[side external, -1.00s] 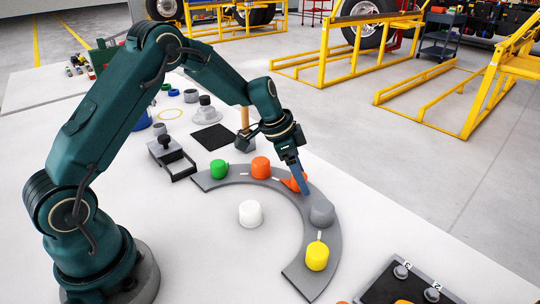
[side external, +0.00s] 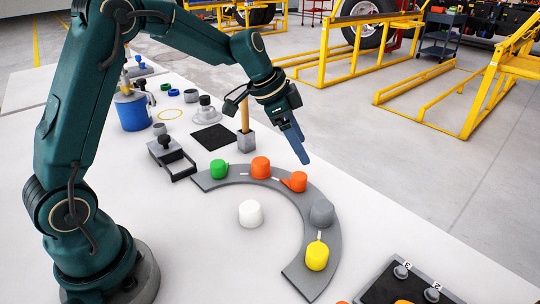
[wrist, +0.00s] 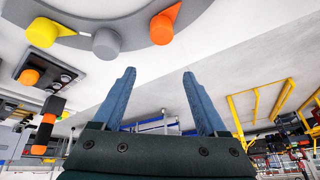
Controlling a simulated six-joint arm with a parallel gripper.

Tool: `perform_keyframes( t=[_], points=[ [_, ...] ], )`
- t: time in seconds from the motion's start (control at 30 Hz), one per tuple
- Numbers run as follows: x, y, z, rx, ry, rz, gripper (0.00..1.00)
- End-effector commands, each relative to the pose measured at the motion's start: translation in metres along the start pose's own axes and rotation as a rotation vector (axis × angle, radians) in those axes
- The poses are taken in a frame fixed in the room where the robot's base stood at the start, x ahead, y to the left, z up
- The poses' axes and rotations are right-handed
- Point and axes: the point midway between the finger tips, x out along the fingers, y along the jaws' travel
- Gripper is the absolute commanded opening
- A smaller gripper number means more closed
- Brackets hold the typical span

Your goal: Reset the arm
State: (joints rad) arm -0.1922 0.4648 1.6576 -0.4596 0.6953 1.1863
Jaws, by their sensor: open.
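My gripper (side external: 298,144) is raised above the far edge of the grey curved track (side external: 285,180), clear of the knobs on it. In the wrist view my gripper (wrist: 158,95) shows two blue fingers spread apart with nothing between them. The track holds a green knob (side external: 218,169), an orange-red knob (side external: 260,167), an orange knob with a pointer (side external: 297,181), a grey knob (side external: 321,213) and a yellow knob (side external: 317,256). The wrist view also shows the yellow knob (wrist: 41,33), the grey knob (wrist: 106,43) and an orange knob (wrist: 162,30).
A white knob (side external: 250,214) stands inside the curve. A grey block with a wooden handle (side external: 246,141), a black square pad (side external: 211,138), a black-knobbed fixture (side external: 172,158) and a blue container (side external: 133,112) lie behind. A dark panel (side external: 400,285) is at front right.

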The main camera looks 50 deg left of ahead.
Motion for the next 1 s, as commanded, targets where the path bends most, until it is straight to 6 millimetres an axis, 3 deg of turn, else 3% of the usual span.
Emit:
perform_keyframes(
  t=[0.1, 0.23, 0.5, 0.73, 1.0],
  points=[
    [-0.042, 0.018, -0.014, 0.050, 0.042, -0.050, 0.75],
    [-0.078, 0.043, -0.013, 0.045, 0.066, -0.089, 0.75],
    [-0.132, 0.098, 0.019, -0.067, 0.091, -0.152, 0.75],
    [-0.147, 0.137, 0.071, -0.255, 0.086, -0.197, 0.75],
    [-0.133, 0.157, 0.128, -0.541, 0.000, -0.224, 0.75]
  ],
)
